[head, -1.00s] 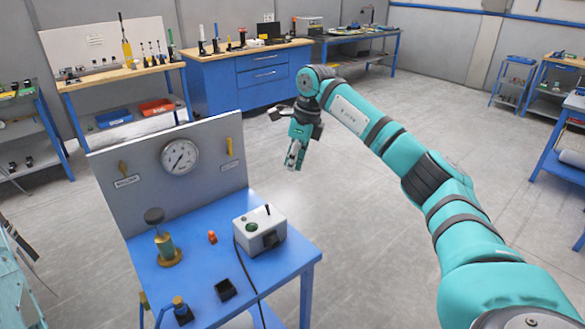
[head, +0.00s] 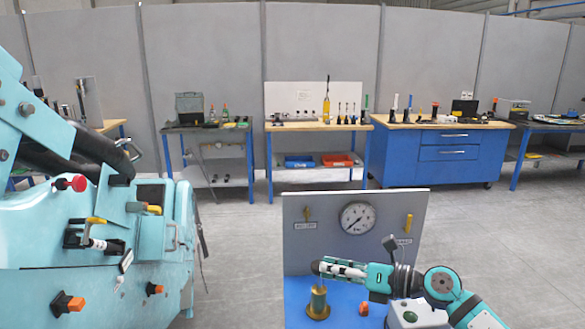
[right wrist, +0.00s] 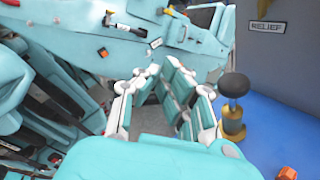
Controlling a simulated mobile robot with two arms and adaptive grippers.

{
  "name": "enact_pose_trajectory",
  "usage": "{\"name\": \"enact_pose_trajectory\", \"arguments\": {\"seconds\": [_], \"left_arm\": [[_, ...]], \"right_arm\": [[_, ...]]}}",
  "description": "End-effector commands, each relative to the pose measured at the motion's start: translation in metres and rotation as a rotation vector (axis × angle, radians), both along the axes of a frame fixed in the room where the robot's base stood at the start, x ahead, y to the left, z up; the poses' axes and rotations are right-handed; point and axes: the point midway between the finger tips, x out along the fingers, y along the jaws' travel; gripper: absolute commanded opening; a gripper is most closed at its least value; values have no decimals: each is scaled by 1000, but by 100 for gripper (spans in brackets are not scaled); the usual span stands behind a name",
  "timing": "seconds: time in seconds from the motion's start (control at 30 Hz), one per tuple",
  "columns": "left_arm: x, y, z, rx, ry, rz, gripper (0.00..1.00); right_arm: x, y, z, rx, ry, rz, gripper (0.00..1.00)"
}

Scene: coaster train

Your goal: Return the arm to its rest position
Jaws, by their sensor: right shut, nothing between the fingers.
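My right arm (head: 440,287) comes in from the lower right in the head view, low over the bench. Its gripper (head: 318,268) points left across the front of the gauge panel, shut and empty. It appears just above the brass valve (head: 318,304) and hides the valve's top; whether they touch cannot be told there. In the right wrist view the gripper (right wrist: 158,78) reaches toward the teal machine, and the black-knobbed brass valve (right wrist: 233,118) stands to its right, apart from the fingers. My left gripper is not in view.
The grey panel (head: 300,258) with its dial gauge (head: 358,217) rises behind my right arm. A switch box (head: 418,316) and an orange knob (head: 364,309) are close below it. The teal machine (head: 60,240) fills the left. Open floor (head: 500,220) lies right.

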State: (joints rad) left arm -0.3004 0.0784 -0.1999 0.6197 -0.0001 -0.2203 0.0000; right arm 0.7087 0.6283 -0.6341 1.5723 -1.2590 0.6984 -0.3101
Motion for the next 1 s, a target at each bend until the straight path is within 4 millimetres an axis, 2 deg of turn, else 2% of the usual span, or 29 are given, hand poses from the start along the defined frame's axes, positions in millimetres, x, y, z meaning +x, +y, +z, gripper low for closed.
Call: {"name": "enact_pose_trajectory", "arguments": {"seconds": [0.03, 0.1, 0.17, 0.27, 0.37, 0.43, 0.5, 0.57, 0.6, 0.7, 0.8, 1.0], "left_arm": [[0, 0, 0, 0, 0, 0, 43], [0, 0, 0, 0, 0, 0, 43], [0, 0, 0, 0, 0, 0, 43], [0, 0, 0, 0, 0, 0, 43], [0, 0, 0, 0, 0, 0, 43], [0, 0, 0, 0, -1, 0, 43], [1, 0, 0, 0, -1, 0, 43], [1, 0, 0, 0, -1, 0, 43], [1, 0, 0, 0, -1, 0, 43], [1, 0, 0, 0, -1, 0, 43], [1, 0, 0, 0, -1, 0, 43], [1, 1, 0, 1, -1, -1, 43]], "right_arm": [[-10, 14, 8, 180, 42, -51, 0], [-16, 16, 22, 423, 116, -151, 0], [-19, 7, 27, 622, 200, -253, 0], [-25, -24, 17, 930, 373, -455, 0], [-40, -63, -19, 1195, 582, -693, 0], [-59, -89, -57, 1351, 745, -878, 0], [-87, -110, -99, 1472, 908, -1069, 0], [-116, -122, -132, 1545, 1038, -1224, 0], [-136, -128, -152, 1581, 1119, -1322, 0], [-184, -134, -189, 1628, 1286, -1527, 0], [-225, -134, -213, 1641, 1411, -1684, 0], [-292, -130, -238, 1619, 1597, -1922, 0]]}}
